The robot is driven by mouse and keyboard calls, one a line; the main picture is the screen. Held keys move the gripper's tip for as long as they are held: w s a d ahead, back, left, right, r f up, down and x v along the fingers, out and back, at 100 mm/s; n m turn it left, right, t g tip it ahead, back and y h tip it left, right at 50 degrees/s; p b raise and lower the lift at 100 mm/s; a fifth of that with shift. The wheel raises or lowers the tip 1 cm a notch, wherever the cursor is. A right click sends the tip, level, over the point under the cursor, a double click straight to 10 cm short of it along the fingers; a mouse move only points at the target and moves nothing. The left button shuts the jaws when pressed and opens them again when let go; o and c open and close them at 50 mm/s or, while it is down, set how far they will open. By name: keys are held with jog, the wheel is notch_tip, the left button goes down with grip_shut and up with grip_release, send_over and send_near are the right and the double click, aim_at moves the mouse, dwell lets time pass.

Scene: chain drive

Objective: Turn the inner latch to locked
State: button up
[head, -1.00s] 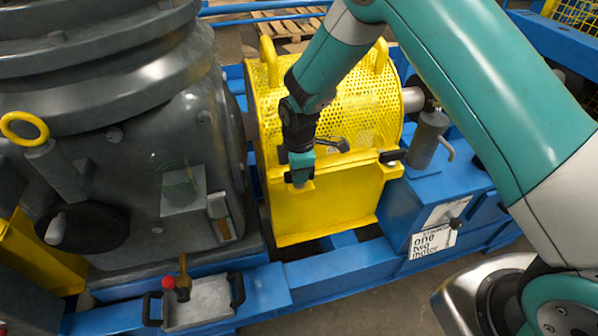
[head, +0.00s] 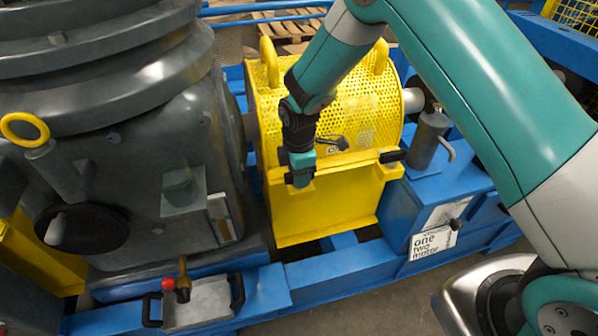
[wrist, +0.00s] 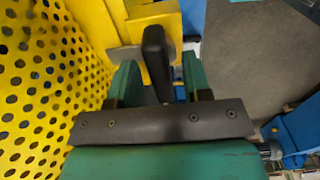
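The yellow perforated guard (head: 330,215) stands in the middle of the head view. The inner latch's black handle (wrist: 155,55) shows in the wrist view, upright in front of a yellow bracket. My gripper (wrist: 159,80) has its two green fingers on either side of this handle, with visible gaps. In the head view my gripper (head: 300,178) is at the left part of the guard's front ledge and hides that latch. The other latch, with a black handle (head: 392,156), sits at the ledge's right end.
A large dark grey housing (head: 150,150) stands close on the left. A grey tray (head: 198,303) with black handles lies at the front left. The perforated guard wall (wrist: 45,80) is close on the left in the wrist view.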

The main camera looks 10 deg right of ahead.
notch_tip(320, 180, up, 18)
jog(key=b, duration=0.1)
jog(key=shift+f, duration=0.25)
jog(key=shift+s, duration=0.1)
jog(key=s+r+m+y, duration=0.1)
jog(key=s+r+m, duration=0.2)
jog(key=s, duration=0.6)
jog(key=s+d+r+m+y, duration=0.1)
jog(key=s+r+m, duration=0.2)
jog(key=s, duration=0.6)
jog(key=s+d+r+m+y, duration=0.1)
jog(key=s+r+m+y, duration=0.1)
jog(key=s+m, duration=0.3)
jog(key=s+r, duration=0.1)
jog(key=s, duration=0.3)
jog(key=shift+s+m, duration=0.2)
jog(key=shift+m, duration=0.1)
jog(key=shift+a, duration=0.1)
